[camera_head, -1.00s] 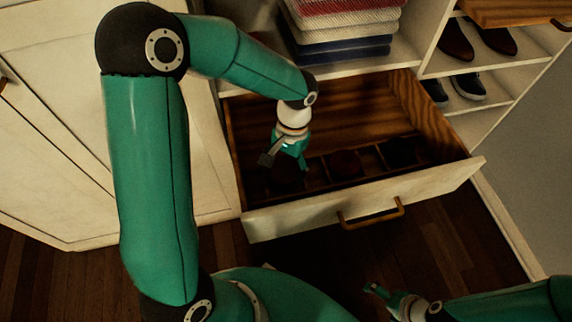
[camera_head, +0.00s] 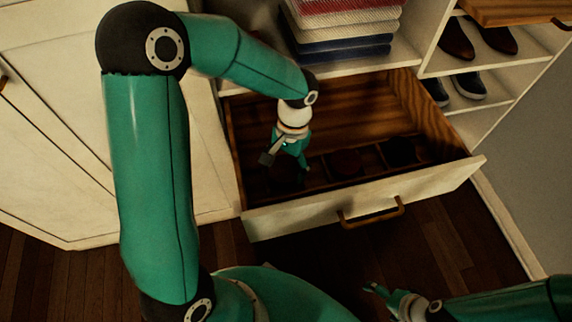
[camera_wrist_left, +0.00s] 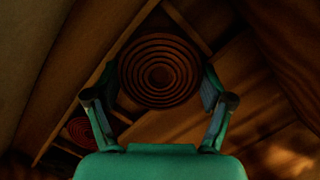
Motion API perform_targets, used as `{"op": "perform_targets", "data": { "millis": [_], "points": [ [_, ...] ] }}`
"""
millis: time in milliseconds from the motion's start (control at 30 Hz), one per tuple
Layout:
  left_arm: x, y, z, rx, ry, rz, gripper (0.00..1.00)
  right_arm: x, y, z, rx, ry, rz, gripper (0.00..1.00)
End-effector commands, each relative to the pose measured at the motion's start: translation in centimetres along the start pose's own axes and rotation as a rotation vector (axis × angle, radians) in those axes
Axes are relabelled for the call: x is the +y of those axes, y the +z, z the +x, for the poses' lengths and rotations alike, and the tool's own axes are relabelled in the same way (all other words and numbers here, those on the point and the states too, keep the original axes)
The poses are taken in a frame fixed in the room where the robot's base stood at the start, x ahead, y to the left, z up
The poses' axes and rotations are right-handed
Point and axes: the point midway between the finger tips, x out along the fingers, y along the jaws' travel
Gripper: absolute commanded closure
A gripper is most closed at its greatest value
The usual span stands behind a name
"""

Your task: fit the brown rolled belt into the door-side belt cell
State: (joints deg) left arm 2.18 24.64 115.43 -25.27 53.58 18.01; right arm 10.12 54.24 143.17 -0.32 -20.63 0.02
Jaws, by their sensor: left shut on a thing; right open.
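The brown rolled belt (camera_wrist_left: 159,70) is a flat spiral coil between the two fingers of my left gripper (camera_wrist_left: 159,95) in the left wrist view. The gripper is shut on it. In the head view my left gripper (camera_head: 290,162) reaches down into the left end of the open drawer (camera_head: 365,200), and the belt (camera_head: 282,178) is a dark shape below it. Wooden dividers frame the coil, at the leftmost cell. Whether it rests on the cell floor I cannot tell. My right gripper (camera_head: 377,291) is open and empty, outside the drawer.
A reddish-brown coil (camera_head: 344,162) lies in the middle cell and a black coil (camera_head: 401,150) in the right cell. Folded clothes (camera_head: 342,30) are stacked on the shelf behind. Shoes (camera_head: 462,84) stand on shelves at right. The drawer's back part is bare.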

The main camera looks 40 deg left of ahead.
Motion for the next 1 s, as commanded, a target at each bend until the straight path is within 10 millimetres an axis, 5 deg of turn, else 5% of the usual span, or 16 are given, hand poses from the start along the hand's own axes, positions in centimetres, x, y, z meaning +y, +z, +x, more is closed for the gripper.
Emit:
{"op": "perform_targets", "data": {
  "millis": [1000],
  "points": [
    [0.0, -0.2, 1.2, 0.000, 0.000, -0.001, 0.66, 0.4, 0.0, 1.0, 0.000, 0.000, 0.000, 0.00]
  ]
}}
